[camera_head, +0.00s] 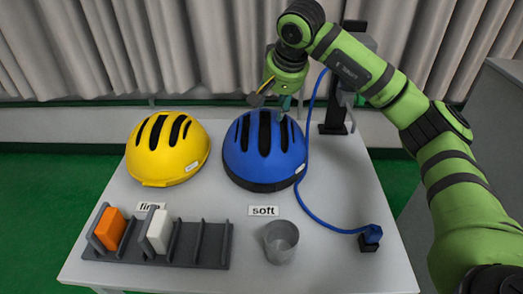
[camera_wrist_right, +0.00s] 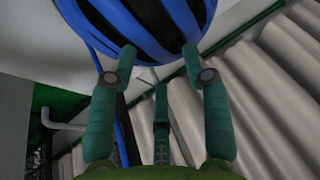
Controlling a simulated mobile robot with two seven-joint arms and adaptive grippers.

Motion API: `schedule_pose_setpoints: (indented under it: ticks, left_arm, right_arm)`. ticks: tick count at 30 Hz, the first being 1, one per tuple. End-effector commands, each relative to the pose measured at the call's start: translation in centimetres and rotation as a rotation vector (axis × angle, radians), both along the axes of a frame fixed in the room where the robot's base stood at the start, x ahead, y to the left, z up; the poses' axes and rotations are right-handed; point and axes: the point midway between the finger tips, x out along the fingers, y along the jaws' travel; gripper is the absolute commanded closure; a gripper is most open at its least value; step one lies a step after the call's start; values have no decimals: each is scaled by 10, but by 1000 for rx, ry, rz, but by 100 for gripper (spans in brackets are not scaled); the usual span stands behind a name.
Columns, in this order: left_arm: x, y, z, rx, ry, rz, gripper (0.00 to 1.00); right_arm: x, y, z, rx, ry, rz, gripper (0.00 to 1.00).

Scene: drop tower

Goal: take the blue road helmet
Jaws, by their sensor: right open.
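The blue road helmet (camera_head: 264,150) with black vents sits on the white table, right of a yellow helmet (camera_head: 167,148). My right gripper (camera_head: 285,104) is above and behind the blue helmet's far side, its fingers pointing down toward the shell. In the right wrist view, the open fingers (camera_wrist_right: 164,64) are spread in front of the blue helmet (camera_wrist_right: 145,22). Nothing is between the fingers; whether a fingertip touches the shell cannot be told. My left gripper is not in view.
A black rack (camera_head: 190,243) with an orange block (camera_head: 110,229) and a white block (camera_head: 158,231) stands at the front left. A grey cup (camera_head: 281,241) stands in front of the blue helmet. A blue cable (camera_head: 311,205) runs right of it to a small box (camera_head: 370,238).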

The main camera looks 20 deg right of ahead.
Motion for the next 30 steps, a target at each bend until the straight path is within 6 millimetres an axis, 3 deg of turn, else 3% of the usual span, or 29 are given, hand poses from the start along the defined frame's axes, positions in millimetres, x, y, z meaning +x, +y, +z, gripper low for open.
schedule_pose_setpoints:
  ticks: [1, 3, 11, 21, 29, 30]
  left_arm:
    - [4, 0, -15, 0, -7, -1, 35]
    - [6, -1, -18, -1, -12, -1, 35]
    - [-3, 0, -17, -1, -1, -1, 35]
    - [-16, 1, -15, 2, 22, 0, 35]
    - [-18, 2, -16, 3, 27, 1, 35]
    - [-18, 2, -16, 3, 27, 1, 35]
  right_arm:
    - [-1, -8, -10, -25, -2, -8, 51]
    - [-2, -15, -11, -49, 3, -15, 51]
    - [5, -21, -26, -65, 10, -19, 51]
    - [23, -24, -70, -62, 10, -18, 51]
    - [25, -24, -73, -63, 6, -17, 51]
    - [25, -24, -73, -63, 6, -17, 55]
